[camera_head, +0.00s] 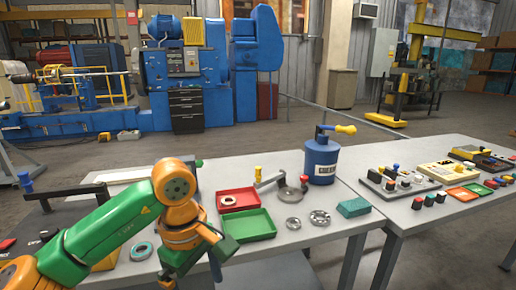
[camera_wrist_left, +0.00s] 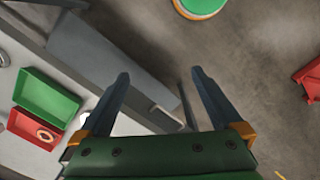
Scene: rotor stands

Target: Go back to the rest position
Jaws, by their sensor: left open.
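My left arm comes in from the left in the head view and bends down over the table's front edge. My left gripper (camera_wrist_left: 160,75) is open in the left wrist view, with nothing between its two dark fingers. They point over the grey floor beside the table edge. In the head view the gripper is mostly hidden by the wrist, and one dark finger (camera_head: 215,268) shows. The green tray (camera_head: 253,226) and red tray (camera_head: 239,198) lie on the table to its right. My right gripper is in neither view.
The near table (camera_head: 330,205) also holds a blue canister (camera_head: 321,160), metal rings (camera_head: 320,217) and a teal block (camera_head: 354,207). A second table at right carries button boxes (camera_head: 399,181). Blue machines stand behind. The wrist view shows bare floor (camera_wrist_left: 250,60) near the fingers.

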